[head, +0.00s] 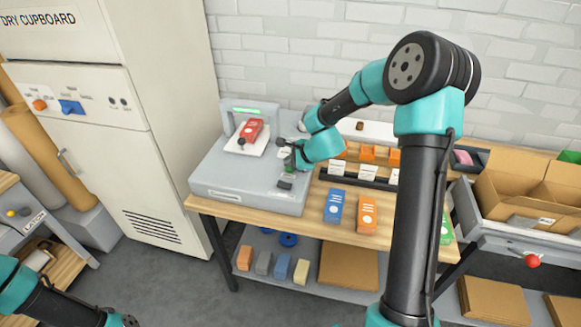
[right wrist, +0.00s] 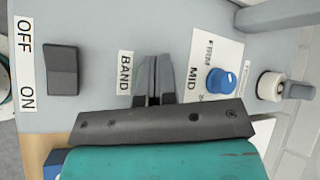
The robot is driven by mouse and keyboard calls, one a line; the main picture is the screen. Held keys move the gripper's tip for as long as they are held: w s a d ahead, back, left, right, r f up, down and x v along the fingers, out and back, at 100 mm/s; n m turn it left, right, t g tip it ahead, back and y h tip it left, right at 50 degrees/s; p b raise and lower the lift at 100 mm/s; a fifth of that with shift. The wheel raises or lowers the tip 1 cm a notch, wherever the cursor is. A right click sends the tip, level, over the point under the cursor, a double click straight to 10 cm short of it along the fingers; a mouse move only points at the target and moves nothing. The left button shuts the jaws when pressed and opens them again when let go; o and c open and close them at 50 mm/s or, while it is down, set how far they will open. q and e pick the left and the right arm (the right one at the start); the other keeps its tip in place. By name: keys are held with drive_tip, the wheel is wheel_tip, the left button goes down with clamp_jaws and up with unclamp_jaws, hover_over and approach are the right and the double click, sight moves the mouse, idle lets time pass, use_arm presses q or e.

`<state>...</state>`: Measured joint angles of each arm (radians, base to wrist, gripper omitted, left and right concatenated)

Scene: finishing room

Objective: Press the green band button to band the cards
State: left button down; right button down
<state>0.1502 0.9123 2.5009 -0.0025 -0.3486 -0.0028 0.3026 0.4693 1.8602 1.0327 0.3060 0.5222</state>
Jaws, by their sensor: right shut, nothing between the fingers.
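The grey banding machine (head: 222,172) stands at the left end of the wooden bench. A red card pack (head: 251,129) lies on a white plate on top of it. My right gripper (head: 288,166) is over the machine's right side. In the right wrist view its fingers (right wrist: 153,82) are shut and empty, pointing at the panel beside the BAND label (right wrist: 125,72). The green button is hidden behind the fingers there, and I cannot tell whether they touch it. Of my left arm only part shows at the lower left; its gripper is out of frame.
A black OFF/ON rocker (right wrist: 62,70) is left of the fingers, and a blue knob (right wrist: 222,82) is to their right. Blue (head: 334,206) and orange (head: 366,214) packs lie on the bench. Open cardboard boxes (head: 505,192) stand at the right.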

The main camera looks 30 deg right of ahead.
sight(290, 168)
drive_tip(key=shift+f, duration=0.25)
drive_tip(key=shift+r, duration=0.15)
idle(0.4)
drive_tip(key=shift+r, duration=0.8)
drive_tip(key=shift+r, duration=2.5)
